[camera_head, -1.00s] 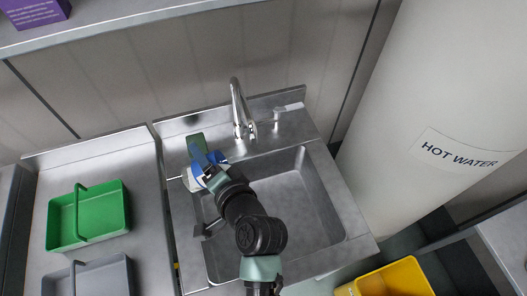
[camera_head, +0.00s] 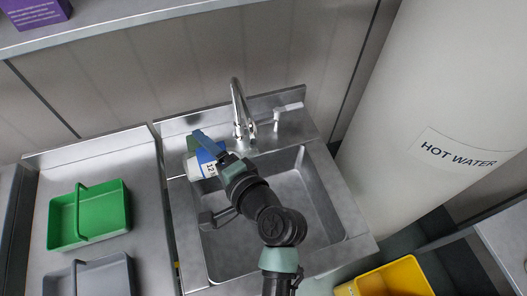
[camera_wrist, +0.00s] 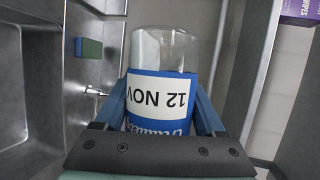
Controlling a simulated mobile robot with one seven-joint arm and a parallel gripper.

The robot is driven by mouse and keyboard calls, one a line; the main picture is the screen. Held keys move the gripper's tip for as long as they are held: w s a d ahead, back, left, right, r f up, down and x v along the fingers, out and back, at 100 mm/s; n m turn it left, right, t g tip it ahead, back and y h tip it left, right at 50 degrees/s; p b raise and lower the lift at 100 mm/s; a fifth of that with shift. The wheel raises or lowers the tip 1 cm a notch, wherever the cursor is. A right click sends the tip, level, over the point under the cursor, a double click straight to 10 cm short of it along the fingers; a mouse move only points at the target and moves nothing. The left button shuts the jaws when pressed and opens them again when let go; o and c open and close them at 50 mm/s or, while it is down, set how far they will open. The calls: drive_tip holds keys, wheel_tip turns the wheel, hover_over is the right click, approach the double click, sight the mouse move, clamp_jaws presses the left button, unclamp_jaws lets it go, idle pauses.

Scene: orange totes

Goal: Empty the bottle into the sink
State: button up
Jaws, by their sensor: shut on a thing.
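The bottle (camera_wrist: 160,92) is a clear container with a blue and white label reading "12 NOV", upside down in the wrist view. My gripper (camera_wrist: 160,112) is shut on it, with one blue finger on each side. In the head view the bottle (camera_head: 202,164) is partly hidden by my gripper (camera_head: 209,150), at the left rim of the sink. Its exact tilt and whether it holds liquid cannot be told. The steel sink (camera_head: 325,215) has an empty-looking basin right of and below the bottle. It also shows in the wrist view (camera_wrist: 12,95).
A chrome tap (camera_head: 238,105) stands at the sink's back edge, close to the bottle. A green and blue sponge (camera_wrist: 88,47) lies behind it. A green caddy (camera_head: 60,220) and a grey caddy (camera_head: 103,280) sit on the left counter. A white cylinder labelled "HOT WATER" (camera_head: 430,90) stands right.

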drive_tip(key=shift+d+r+m+y+p, duration=0.15)
drive_tip(key=shift+r+m+y+p, duration=0.2)
drive_tip(key=shift+r+m, duration=0.5)
drive_tip(key=shift+a+r+y, duration=0.25)
drive_tip(key=shift+a, duration=0.05)
idle(0.3)
drive_tip(key=shift+d+r+m+t+y, duration=0.15)
drive_tip(key=shift+r+m+t+y, duration=0.15)
drive_tip(key=shift+r+m, duration=0.3)
idle(0.4)
